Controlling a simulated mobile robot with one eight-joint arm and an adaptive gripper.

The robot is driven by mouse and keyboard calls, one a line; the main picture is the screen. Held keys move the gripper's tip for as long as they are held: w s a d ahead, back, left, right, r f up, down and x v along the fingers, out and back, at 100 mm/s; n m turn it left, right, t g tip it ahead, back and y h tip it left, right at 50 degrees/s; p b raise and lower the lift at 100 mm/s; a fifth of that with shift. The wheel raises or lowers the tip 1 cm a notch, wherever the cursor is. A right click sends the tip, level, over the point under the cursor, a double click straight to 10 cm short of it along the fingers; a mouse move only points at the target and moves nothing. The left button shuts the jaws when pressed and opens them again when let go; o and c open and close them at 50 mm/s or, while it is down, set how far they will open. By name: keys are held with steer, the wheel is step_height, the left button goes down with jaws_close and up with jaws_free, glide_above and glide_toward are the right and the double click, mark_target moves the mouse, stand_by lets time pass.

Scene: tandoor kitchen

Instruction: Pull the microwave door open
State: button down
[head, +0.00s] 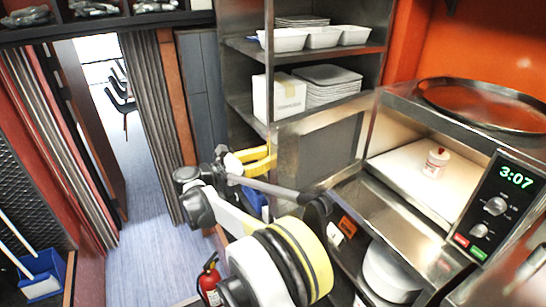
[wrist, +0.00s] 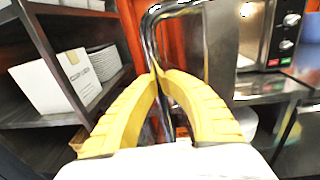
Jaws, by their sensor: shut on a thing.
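The microwave (head: 490,210) stands at the right of the head view, with a lit 3:07 display. Its metal door (head: 318,150) is swung wide open to the left, so the pale cavity shows. A small white bottle with a red label (head: 437,162) stands inside. My gripper (head: 268,158) with yellow fingers is at the door's free edge. In the wrist view the fingertips (wrist: 157,73) close around the dark, shiny bar handle (wrist: 149,38). The door panel (wrist: 206,48) is right of the handle there. In the head view the handle is mostly hidden.
A steel shelf behind the door holds white trays (head: 322,38), a white box (head: 279,97) and stacked plates (head: 325,84). A round metal tray (head: 485,105) lies on the microwave. White plates (head: 390,272) sit below. A red extinguisher (head: 209,281) stands near the floor; the doorway aisle is clear.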

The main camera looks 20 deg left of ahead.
steer(key=shift+s+a, duration=0.15)
steer(key=shift+a, duration=0.05)
steer(key=c, duration=1.8)
jaws_free()
steer(key=o, duration=0.4)
steer(key=shift+s+a, duration=0.2)
steer(key=v, duration=1.1)
steer(key=shift+s, duration=0.3)
steer(key=shift+a, duration=0.15)
